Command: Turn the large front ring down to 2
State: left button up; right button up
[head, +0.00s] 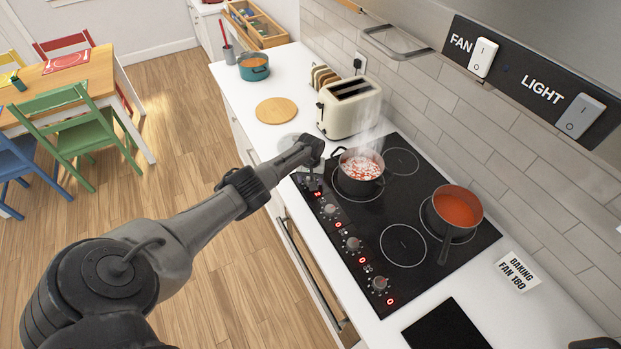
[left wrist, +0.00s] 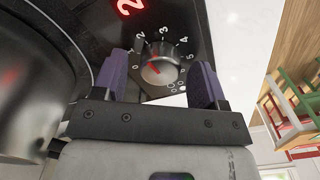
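The black hob (head: 408,282) has a row of knobs along its front edge. My left gripper (head: 313,184) is at the farthest knob, which it hides in the head view. In the left wrist view that silver knob (left wrist: 160,72) sits between the purple fingertips of my left gripper (left wrist: 162,82), with a gap on each side, so the gripper is open. The knob's red pointer is tilted up-left, between the 0 and 2 marks. A red display (left wrist: 130,5) beside it reads 2. A steaming dark pot (head: 362,181) stands on a ring near this end. My right gripper is not seen.
An orange-filled pan (head: 455,212) stands on another ring, its handle toward the front. Other knobs (head: 330,209) (head: 353,243) line the front edge. A cream toaster (head: 349,107) and a round wooden board (head: 277,111) are on the counter beyond the hob.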

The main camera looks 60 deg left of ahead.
pick_arm(q)
jog(key=shift+r, duration=0.1)
jog(key=shift+r, duration=0.3)
notch_tip(320, 180, up, 13)
jog(key=p, duration=0.3)
dwell(0.6)
